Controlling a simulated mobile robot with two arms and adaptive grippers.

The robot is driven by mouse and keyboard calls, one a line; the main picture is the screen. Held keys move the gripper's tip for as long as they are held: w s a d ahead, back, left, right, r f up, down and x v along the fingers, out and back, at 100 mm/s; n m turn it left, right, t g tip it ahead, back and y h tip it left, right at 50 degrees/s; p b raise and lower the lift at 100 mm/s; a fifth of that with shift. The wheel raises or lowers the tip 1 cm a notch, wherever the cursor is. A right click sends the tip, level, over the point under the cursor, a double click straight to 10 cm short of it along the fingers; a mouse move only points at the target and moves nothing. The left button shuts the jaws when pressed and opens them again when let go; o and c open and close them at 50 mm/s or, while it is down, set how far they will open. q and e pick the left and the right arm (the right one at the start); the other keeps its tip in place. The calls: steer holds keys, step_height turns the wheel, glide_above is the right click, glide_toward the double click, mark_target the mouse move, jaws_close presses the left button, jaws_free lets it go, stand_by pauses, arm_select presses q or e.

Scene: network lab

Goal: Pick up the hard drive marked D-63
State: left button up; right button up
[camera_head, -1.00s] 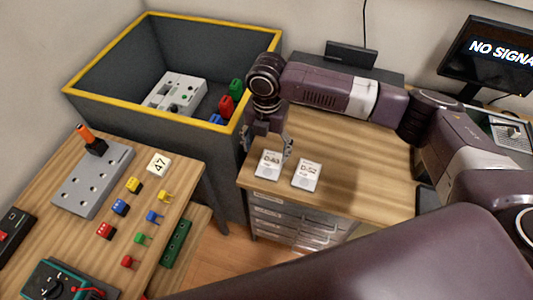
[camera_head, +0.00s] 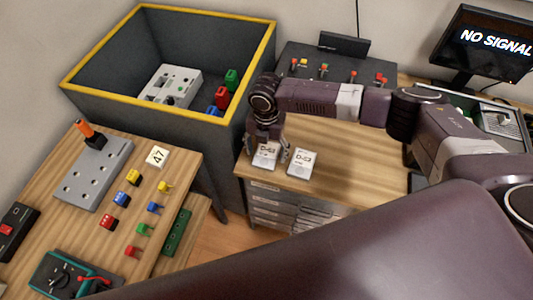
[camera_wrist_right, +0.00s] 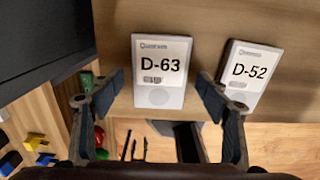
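The hard drive marked D-63 (camera_wrist_right: 160,72) lies flat on the wooden cabinet top near its front edge, with its label readable in the right wrist view. In the head view the D-63 drive (camera_head: 264,156) is partly covered by my gripper. My right gripper (camera_head: 269,157) is open over it; in the wrist view the fingers (camera_wrist_right: 161,88) stand on both sides of the drive's lower part, with a gap at each side. My left gripper is not in view.
A dark bin with a yellow rim (camera_head: 190,117) stands left of the cabinet. A workbench (camera_head: 62,222) with colored connectors, a grey plate and a meter is at the left. A monitor (camera_head: 492,42) stands at the back right. The cabinet top (camera_head: 375,165) right of the drives is mostly clear.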

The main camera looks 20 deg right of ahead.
steer(key=c, duration=1.2)
steer(key=shift+r, duration=0.1)
